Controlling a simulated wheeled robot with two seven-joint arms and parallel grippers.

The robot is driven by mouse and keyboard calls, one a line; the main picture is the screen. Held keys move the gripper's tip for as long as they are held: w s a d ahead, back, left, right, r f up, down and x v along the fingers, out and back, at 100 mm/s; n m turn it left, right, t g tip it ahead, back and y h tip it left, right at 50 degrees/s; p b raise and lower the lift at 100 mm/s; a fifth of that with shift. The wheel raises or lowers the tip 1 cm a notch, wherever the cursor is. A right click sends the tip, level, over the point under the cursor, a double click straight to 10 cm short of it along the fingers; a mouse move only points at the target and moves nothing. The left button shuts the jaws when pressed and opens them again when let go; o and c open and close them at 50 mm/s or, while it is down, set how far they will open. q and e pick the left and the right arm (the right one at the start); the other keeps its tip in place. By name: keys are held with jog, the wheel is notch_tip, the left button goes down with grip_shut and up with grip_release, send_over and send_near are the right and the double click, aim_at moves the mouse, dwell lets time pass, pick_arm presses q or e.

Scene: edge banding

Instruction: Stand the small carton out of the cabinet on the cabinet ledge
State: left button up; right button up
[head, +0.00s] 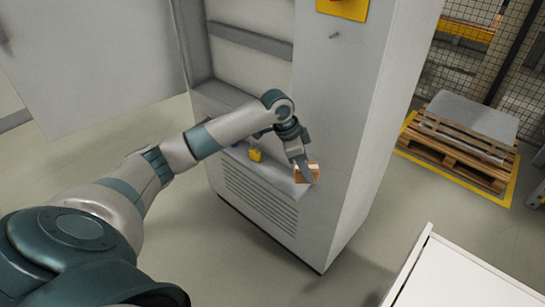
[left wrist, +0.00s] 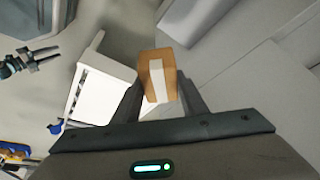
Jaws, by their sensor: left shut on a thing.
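The small carton (head: 313,171) is brown with a pale strip. In the head view it is at the right end of the cabinet ledge (head: 275,179), beside the tall cabinet panel. My left gripper (head: 306,174) is shut on it from above and hides part of it. In the left wrist view the carton (left wrist: 147,65) sits between the two fingers (left wrist: 158,92), its pale strip facing the camera. I cannot tell whether its underside touches the ledge.
A yellow object (head: 255,155) stands on the ledge left of the carton. The tall cabinet (head: 335,110) rises right behind the carton. A cabinet door (head: 95,60) is open at left. A pallet (head: 455,150) and a white surface (head: 455,280) are at right.

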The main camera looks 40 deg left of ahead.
pick_arm(q)
jog(key=w+a+f, duration=0.1)
jog(key=a+f, duration=0.1)
jog(key=a, duration=0.1)
jog(key=w+a+f, duration=0.1)
jog(key=a, duration=0.2)
jog(key=w+a+f+p, duration=0.1)
jog(key=w+a+f, duration=0.1)
jog(key=shift+a+f, duration=0.35)
jog(key=shift+a, duration=0.05)
jog(key=shift+w+a+f, duration=0.25)
jog(key=shift+a+f, duration=0.05)
jog(key=shift+a, duration=0.05)
pick_arm(e)
jog(key=shift+s, duration=0.35)
